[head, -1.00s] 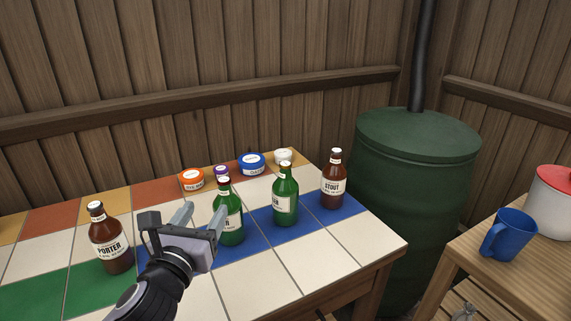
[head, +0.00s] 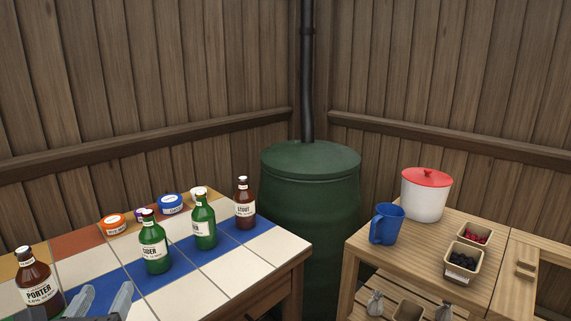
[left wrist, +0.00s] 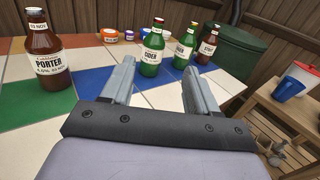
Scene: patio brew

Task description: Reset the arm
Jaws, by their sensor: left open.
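My left gripper (head: 97,300) shows at the bottom left of the head view, with only its fingers in the picture. In the left wrist view its two fingers (left wrist: 160,90) are apart with nothing between them. The fingers point toward the green cider bottle (head: 153,243), which stands upright beyond them on the tiled table (head: 265,255). The brown porter bottle (head: 38,279) stands to the left of the fingers. A second green bottle (head: 203,224) and the brown stout bottle (head: 245,204) stand farther right. My right gripper is in neither view.
Small lidded tubs, orange (head: 114,224) and blue (head: 171,204), sit behind the bottles. A green barrel (head: 311,220) stands in the corner. The wooden table (head: 420,255) at right holds a blue mug (head: 387,224), a red-lidded white pot (head: 426,196) and berry boxes (head: 462,262).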

